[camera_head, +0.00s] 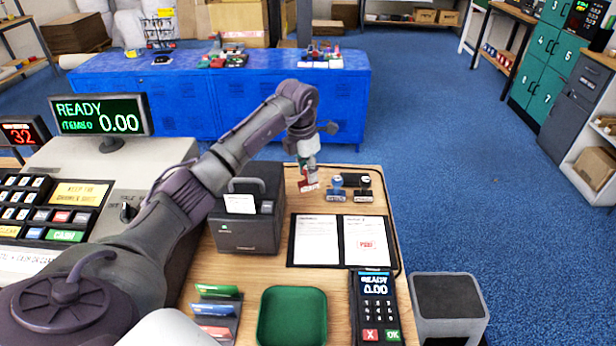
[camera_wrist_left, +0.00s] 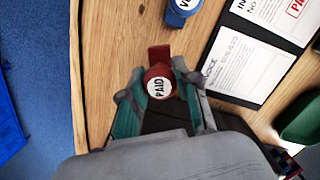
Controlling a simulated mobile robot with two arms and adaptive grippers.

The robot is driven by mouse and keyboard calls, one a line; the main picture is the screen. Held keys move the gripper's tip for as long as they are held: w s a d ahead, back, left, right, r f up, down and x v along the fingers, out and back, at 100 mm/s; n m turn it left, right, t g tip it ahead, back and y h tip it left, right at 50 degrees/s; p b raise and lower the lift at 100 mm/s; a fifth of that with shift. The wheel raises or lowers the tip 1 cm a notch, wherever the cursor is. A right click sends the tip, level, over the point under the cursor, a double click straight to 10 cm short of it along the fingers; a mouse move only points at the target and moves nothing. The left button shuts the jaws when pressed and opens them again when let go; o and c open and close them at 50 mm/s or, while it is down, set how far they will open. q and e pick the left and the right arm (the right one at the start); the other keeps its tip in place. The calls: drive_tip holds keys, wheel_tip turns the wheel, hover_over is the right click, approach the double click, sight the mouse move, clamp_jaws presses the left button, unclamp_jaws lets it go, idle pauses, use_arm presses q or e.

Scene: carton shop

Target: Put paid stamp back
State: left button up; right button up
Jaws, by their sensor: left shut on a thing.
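The red paid stamp (camera_head: 309,185) is at the back of the wooden counter, left of a blue stamp (camera_head: 336,189) and a black stamp (camera_head: 363,190). My left gripper (camera_head: 306,163) is shut on it from above. In the left wrist view the stamp's round top (camera_wrist_left: 158,88) reads PAID and sits between the two fingers (camera_wrist_left: 157,80), with its red base showing beyond. I cannot tell whether its base touches the counter. The blue stamp (camera_wrist_left: 184,8) also shows at the top of the wrist view. My right gripper is not in view.
An open black folder (camera_head: 340,266) with two sheets lies in front of the stamps; the right sheet has a red mark. A dark printer (camera_head: 247,235) stands left, a card terminal (camera_head: 377,308) and green tray (camera_head: 292,316) nearer. The counter's back edge is close behind the stamps.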

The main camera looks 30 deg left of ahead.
use_arm(q)
wheel_tip(320, 180, down, 2)
drive_tip(key=shift+f+p, duration=0.25)
drive_tip(key=shift+p, duration=0.2)
drive_tip(key=shift+f, duration=0.25)
drive_tip(key=shift+f, duration=0.1)
drive_tip(key=o, duration=0.9)
